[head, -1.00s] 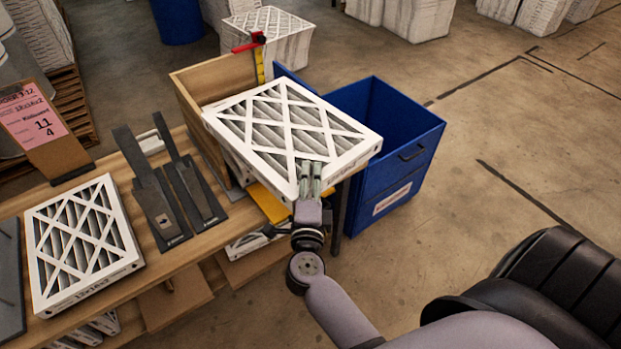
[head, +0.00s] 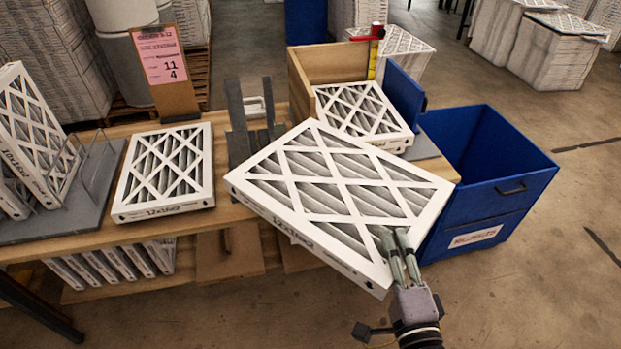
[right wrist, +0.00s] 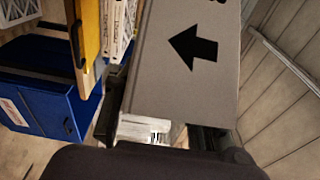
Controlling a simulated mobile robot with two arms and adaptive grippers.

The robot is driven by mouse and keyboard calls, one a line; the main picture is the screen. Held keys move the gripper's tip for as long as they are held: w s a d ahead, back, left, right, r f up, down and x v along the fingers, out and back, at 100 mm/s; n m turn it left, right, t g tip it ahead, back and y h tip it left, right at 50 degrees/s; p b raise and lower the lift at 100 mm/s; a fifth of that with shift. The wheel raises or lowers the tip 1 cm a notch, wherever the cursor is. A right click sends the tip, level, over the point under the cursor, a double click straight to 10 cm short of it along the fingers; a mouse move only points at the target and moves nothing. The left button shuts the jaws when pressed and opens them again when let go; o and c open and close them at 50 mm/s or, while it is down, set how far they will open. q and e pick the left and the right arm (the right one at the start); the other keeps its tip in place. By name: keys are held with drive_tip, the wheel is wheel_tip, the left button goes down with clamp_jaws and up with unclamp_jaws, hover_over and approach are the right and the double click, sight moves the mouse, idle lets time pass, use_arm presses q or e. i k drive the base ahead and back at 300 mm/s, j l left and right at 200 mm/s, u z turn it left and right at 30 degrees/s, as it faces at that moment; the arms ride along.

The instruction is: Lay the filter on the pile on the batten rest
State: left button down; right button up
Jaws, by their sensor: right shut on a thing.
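My right gripper (head: 402,258) is shut on the near right corner of a white-framed pleated filter (head: 335,188). The filter is held tilted above the bench front, hiding part of the bench. In the right wrist view a grey face with a black arrow (right wrist: 192,48), apparently this filter's frame, lies at the fingers. Another filter (head: 166,170) lies flat on the bench to the left; whether battens are under it cannot be told. Two dark grey strips (head: 237,112) stand out behind the held filter, their near ends hidden. My left gripper is not in view.
A wooden box (head: 300,82) holding a filter (head: 362,108) is at the back right of the bench. A blue bin (head: 488,170) stands right of the bench. A pink-card sign (head: 163,65) stands at the back. Filters lean in a wire rack (head: 95,160) at the left.

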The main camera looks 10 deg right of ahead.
sight(164, 180)
drive_tip(key=j+u, duration=0.1)
drive_tip(key=j, duration=0.35)
drive_tip(key=i+j+u, duration=0.15)
drive_tip(key=j, duration=0.25)
drive_tip(key=i+j+u, duration=0.1)
drive_tip(key=j, duration=0.35)
drive_tip(key=i+j+u, duration=0.15)
drive_tip(key=j, duration=0.25)
drive_tip(key=i+j+u, duration=0.1)
drive_tip(key=j, duration=0.3)
